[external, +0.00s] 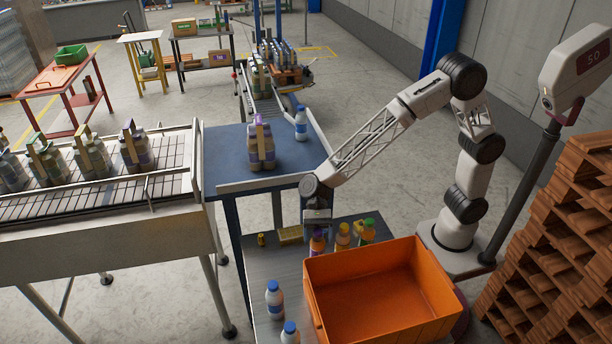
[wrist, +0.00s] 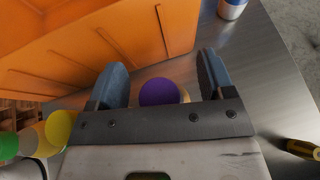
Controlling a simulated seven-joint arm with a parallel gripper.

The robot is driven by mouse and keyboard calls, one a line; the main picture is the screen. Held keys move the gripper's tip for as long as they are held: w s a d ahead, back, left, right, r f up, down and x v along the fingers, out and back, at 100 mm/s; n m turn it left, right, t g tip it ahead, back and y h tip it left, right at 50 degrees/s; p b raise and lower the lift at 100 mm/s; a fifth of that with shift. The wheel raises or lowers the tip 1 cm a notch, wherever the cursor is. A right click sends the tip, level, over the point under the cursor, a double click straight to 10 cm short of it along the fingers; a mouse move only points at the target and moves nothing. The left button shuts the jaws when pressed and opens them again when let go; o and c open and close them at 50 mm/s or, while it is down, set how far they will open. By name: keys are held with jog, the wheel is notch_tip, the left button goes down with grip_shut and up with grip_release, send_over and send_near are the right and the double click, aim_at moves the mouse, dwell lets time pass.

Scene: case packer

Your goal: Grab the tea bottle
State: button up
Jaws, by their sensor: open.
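A bottle with a purple cap (external: 317,243) stands on the metal table, directly under my gripper (external: 317,217). In the wrist view its purple cap (wrist: 160,92) shows between the two fingers of my open gripper (wrist: 162,78), with no clear contact. Next to it stand a yellow-capped bottle (external: 342,238) and a green-capped bottle (external: 367,232). White bottles with blue caps stand at the table's front left (external: 274,301) and near its front edge (external: 290,333). I cannot read the labels, so I cannot tell which bottle is the tea.
An orange crate (external: 380,303) stands close beside the bottles. A blue table (external: 225,150) behind holds a bottle pack (external: 261,150). Stacked pallets (external: 570,230) stand at right.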

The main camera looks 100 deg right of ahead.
grip_shut()
dwell(0.4)
jog(key=shift+r, duration=0.1)
jog(key=shift+r, duration=4.95)
